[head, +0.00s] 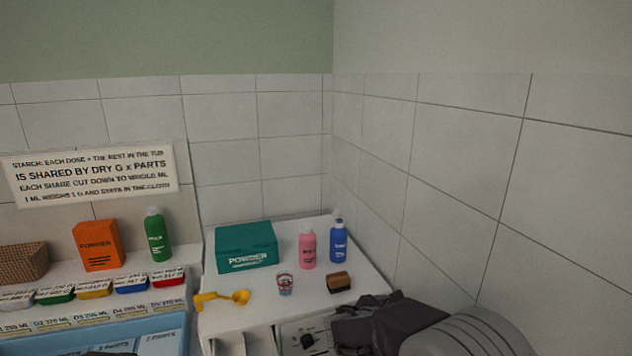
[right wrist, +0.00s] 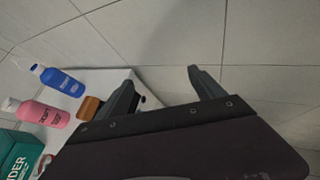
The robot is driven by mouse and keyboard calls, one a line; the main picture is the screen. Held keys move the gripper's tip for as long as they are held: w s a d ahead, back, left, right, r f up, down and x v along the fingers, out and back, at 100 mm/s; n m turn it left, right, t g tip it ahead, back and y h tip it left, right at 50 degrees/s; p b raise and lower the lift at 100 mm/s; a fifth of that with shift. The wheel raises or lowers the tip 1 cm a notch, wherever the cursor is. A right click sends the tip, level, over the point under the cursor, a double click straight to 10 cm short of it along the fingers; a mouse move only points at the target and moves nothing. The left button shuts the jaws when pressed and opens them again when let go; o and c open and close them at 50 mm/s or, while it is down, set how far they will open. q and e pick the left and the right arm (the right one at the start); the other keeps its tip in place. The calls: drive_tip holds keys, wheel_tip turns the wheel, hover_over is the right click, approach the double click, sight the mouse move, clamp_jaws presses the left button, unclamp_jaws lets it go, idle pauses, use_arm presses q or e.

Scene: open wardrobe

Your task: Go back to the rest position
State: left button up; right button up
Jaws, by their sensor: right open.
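My right gripper (right wrist: 162,88) is open in the right wrist view, with its two dark fingers apart and nothing between them. In the head view my right gripper (head: 340,318) shows at the bottom right, in front of the white counter (head: 240,307).
The counter holds a teal powder box (head: 246,247), pink bottle (head: 307,249), blue bottle (head: 339,243), small cup (head: 285,284), brush (head: 338,282) and yellow scoop (head: 225,297). An orange box (head: 98,246) and green bottle (head: 157,236) stand left. A tiled wall (head: 455,165) bounds the right.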

drive_tip(key=s+d+f+m+g+y+b, duration=0.2)
drive_tip(key=s+d+f+m+g, duration=0.3)
drive_tip(key=s, duration=0.4)
drive_tip(key=s+d+f+m+g+y+b, duration=0.1)
drive_tip(key=s+d+f+m+g+b, duration=0.15)
drive_tip(key=s+f+m, duration=0.5)
drive_tip(key=s+a+f+m+y, duration=0.4)
drive_tip(key=a+m, duration=0.4)
drive_tip(key=m, duration=0.5)
drive_tip(key=shift+s+a+f+y+p, duration=0.2)
drive_tip(key=shift+s+y+p, duration=0.4)
drive_tip(key=shift+s, duration=0.6)
drive_tip(key=shift+s+a+r, duration=0.1)
drive_tip(key=shift+a, duration=0.05)
